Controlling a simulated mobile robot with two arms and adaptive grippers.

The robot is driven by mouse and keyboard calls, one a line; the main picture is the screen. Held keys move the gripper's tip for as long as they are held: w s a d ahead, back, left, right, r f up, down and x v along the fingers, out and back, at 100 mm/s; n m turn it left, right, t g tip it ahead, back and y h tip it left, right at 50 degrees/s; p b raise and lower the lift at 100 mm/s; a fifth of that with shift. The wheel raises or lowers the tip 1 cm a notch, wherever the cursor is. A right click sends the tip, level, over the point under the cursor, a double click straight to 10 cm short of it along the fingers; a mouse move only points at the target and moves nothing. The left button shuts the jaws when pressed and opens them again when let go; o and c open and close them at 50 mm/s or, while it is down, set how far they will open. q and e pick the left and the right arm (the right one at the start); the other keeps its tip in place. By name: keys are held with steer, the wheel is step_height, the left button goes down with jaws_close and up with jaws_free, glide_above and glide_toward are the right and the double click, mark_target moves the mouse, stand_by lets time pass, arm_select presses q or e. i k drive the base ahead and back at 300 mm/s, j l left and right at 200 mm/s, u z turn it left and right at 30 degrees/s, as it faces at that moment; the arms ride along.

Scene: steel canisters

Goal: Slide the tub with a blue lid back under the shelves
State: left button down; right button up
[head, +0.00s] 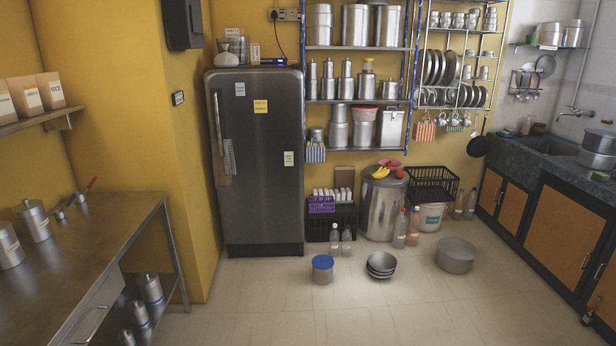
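The tub with a blue lid (322,269) is a short, pale round container standing upright on the tiled floor, in front of the fridge's right edge. The wall shelves (357,102) hang behind it, with steel canisters on several levels. Under the shelves, against the wall, stand black crates, a large steel drum and bottles; the tub sits forward of them, apart from everything. Neither of my grippers shows in the head view.
Stacked steel bowls (381,265) stand right of the tub, and a wide steel pot (456,254) farther right. Two clear bottles (341,240) stand behind the tub by a black crate (318,227). The fridge (257,160) is behind left. The front floor is clear.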

mark_target(322, 264)
steer(key=i, duration=1.8)
